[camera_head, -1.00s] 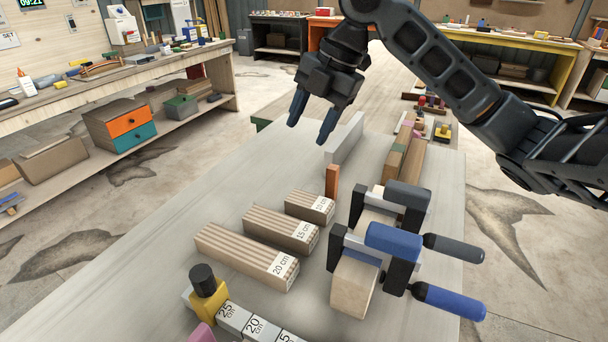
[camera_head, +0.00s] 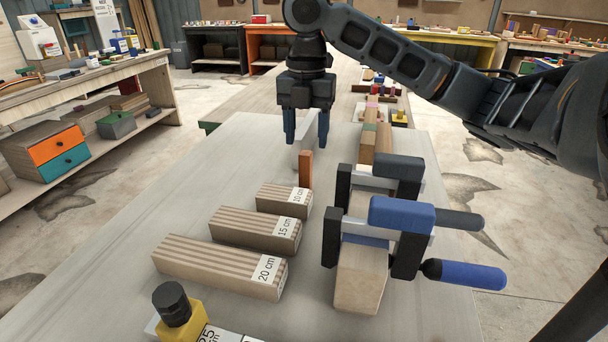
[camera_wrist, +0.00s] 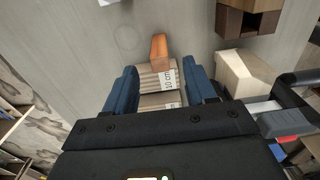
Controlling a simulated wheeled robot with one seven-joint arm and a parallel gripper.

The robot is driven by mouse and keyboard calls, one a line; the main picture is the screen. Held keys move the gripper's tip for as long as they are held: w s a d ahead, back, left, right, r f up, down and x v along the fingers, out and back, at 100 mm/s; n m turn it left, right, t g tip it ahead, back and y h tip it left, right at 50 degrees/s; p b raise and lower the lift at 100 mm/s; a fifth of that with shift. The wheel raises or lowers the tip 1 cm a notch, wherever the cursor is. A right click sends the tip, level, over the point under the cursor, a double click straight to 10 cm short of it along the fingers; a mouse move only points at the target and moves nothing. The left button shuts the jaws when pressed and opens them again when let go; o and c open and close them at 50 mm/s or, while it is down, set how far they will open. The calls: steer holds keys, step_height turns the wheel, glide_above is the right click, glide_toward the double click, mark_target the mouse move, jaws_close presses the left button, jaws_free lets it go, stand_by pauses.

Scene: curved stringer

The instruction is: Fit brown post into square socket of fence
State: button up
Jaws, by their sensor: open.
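The brown post (camera_head: 305,167) is a small orange-brown block standing upright on the grey table, behind the 10 cm block. It also shows in the wrist view (camera_wrist: 159,47), just beyond the fingertips and roughly between their lines. My gripper (camera_head: 306,132) is open and empty, with its blue fingers pointing down above and behind the post in the head view. It also shows in the wrist view (camera_wrist: 160,74). A brown wooden piece with a dark square opening (camera_wrist: 247,18) at the upper right of the wrist view may be the fence with the socket. I cannot tell for sure.
Striped blocks marked 10 cm (camera_head: 285,199), 15 cm (camera_head: 255,232) and 20 cm (camera_head: 220,265) lie in front of the post. Clamps with a blue bar (camera_head: 402,214) grip a pale wooden beam (camera_head: 358,285) at right. The table (camera_head: 190,200) is clear at left.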

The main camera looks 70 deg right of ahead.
mark_target(306, 153)
steer(key=f, duration=0.5)
steer(key=shift+a, duration=0.2)
jaws_close()
stand_by(0.3)
